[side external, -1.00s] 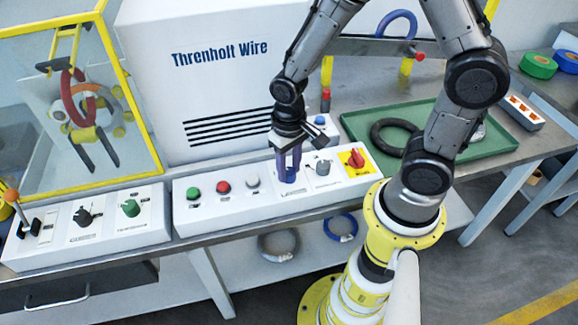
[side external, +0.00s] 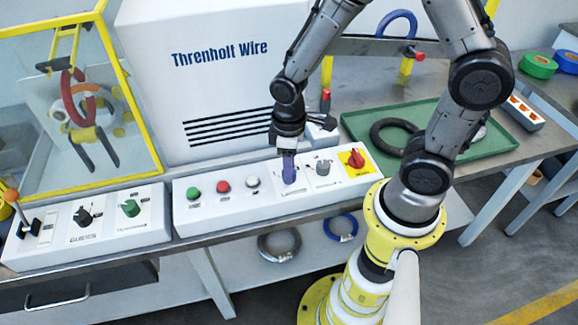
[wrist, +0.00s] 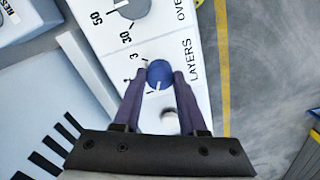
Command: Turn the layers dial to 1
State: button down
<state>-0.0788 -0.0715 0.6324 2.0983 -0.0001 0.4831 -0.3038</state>
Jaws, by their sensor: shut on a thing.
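The layers dial (wrist: 158,73) is a round blue knob on the white panel, beside the word LAYERS in the wrist view. The purple fingers of my gripper (wrist: 158,78) are shut on it, one on each side. A white pointer line on the dial points down in that view, toward what looks like the 1 mark. The 3 mark is at its upper left. In the side view, my gripper (side external: 289,178) reaches straight down to the panel, and its fingers hide most of the dial.
A grey dial (side external: 322,167) and a red switch on yellow (side external: 355,158) are right of my gripper. White (side external: 253,182), red (side external: 223,187) and green (side external: 194,193) buttons are to its left. The white machine housing (side external: 225,70) stands behind.

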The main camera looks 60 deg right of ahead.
dwell(0.5)
jog(key=shift+c, duration=2.3)
grip_release()
notch_tip(320, 180, up, 14)
jog(key=s+d+r+m+t, duration=0.2)
jog(key=s+r+m+t, duration=0.2)
jog(key=s+r, duration=0.3)
jog(key=s+t, duration=0.1)
jog(key=s, duration=0.2)
jog(key=shift+s+t, duration=0.25)
jog(key=shift+t, duration=0.05)
